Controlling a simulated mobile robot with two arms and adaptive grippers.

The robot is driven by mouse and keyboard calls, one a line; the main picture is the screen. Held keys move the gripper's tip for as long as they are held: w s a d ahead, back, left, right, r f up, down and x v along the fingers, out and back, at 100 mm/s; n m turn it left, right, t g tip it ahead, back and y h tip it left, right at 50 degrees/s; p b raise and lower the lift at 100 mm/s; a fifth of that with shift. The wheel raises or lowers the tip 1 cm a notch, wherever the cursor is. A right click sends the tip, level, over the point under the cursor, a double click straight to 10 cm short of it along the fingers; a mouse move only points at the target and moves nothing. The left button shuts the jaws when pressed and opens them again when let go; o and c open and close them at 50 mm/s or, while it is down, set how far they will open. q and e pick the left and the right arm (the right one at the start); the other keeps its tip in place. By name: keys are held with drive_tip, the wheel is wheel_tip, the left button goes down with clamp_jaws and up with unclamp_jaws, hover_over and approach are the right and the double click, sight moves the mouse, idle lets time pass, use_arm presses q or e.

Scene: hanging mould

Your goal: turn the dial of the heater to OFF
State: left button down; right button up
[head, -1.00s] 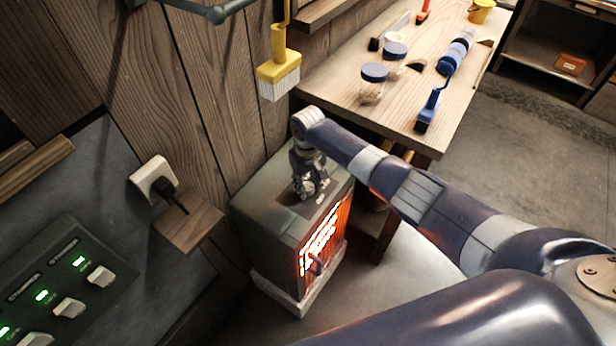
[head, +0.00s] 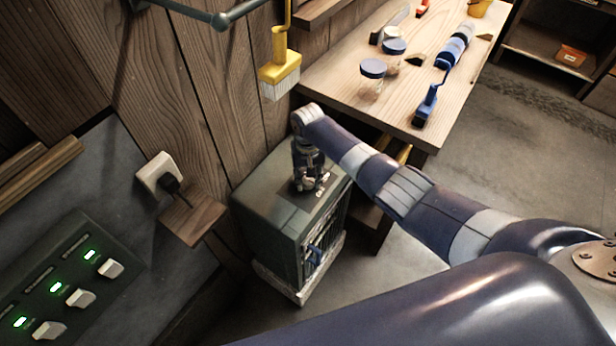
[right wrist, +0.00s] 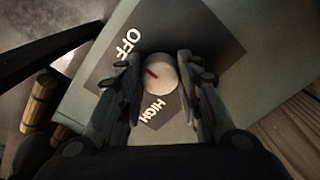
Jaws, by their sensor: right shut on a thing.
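The heater (head: 265,222) is a dark box standing on the floor against the wood wall; its front grille shows no orange glow. My right gripper (head: 308,183) points down onto its top and hides the dial in the head view. In the right wrist view the pale round dial (right wrist: 161,76) sits between the two fingers of my right gripper (right wrist: 160,84), which is shut on it. The dial's red mark points up and left, roughly toward the white OFF lettering (right wrist: 127,45). The HIGH lettering (right wrist: 153,112) is below the dial. My left gripper is not in view.
A wooden workbench (head: 400,105) with jars and brushes stands behind the heater. A yellow brush (head: 279,68) hangs on the wall above it. A socket with a plug (head: 160,178) and a panel of lit switches (head: 75,275) are at the left.

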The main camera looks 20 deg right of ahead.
sight(308, 180)
drive_tip(key=o, duration=1.1)
drive_tip(key=shift+r, duration=3.8)
